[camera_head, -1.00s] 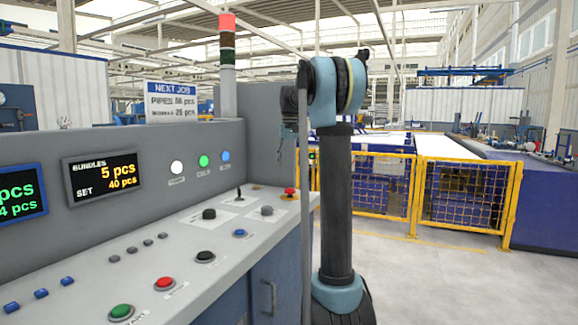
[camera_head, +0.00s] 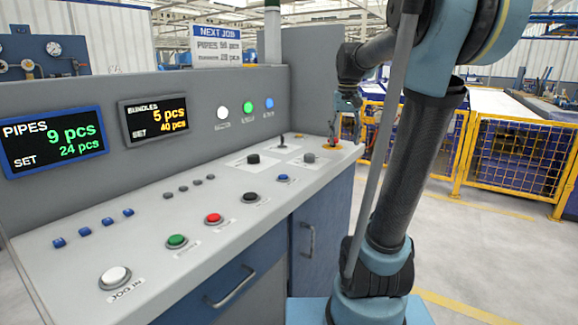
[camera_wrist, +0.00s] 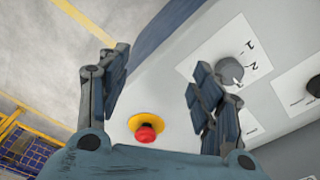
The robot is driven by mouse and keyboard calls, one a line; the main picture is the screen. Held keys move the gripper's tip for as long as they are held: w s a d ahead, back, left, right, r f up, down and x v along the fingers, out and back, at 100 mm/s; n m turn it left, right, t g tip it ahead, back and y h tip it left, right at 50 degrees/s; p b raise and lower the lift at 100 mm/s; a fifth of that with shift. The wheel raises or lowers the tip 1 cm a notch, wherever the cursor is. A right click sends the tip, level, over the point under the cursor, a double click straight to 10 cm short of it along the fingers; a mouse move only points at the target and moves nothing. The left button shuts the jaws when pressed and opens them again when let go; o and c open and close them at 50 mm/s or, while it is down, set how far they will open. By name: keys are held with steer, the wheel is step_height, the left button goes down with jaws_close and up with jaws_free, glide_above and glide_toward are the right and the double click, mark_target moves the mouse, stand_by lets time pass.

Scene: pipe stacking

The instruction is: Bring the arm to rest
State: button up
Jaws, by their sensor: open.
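My arm rises at the right of the head view and bends over the far right end of the console. My gripper (camera_head: 338,122) hangs fingers down above the red stop button on its yellow base (camera_head: 332,145). In the wrist view my gripper (camera_wrist: 160,72) is open, with two dark blue fingers spread and nothing between them. The red button (camera_wrist: 146,134) shows low in that view, between the finger bases. I see no contact with it, but the exact height above it is hard to tell.
The grey console (camera_head: 130,265) carries several buttons and two displays reading 9 and 5 pcs. A selector knob (camera_wrist: 232,72) lies beside the right finger. A yellow mesh fence (camera_head: 513,160) stands behind my arm. Grey floor (camera_head: 480,235) is open at the right.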

steer(key=s+f+t, duration=0.1)
steer(key=s+f, duration=2.2)
steer(key=s, duration=0.1)
steer(key=shift+s+f+n, duration=0.35)
steer(key=shift+f+n, duration=0.05)
steer(key=shift+c, duration=0.4)
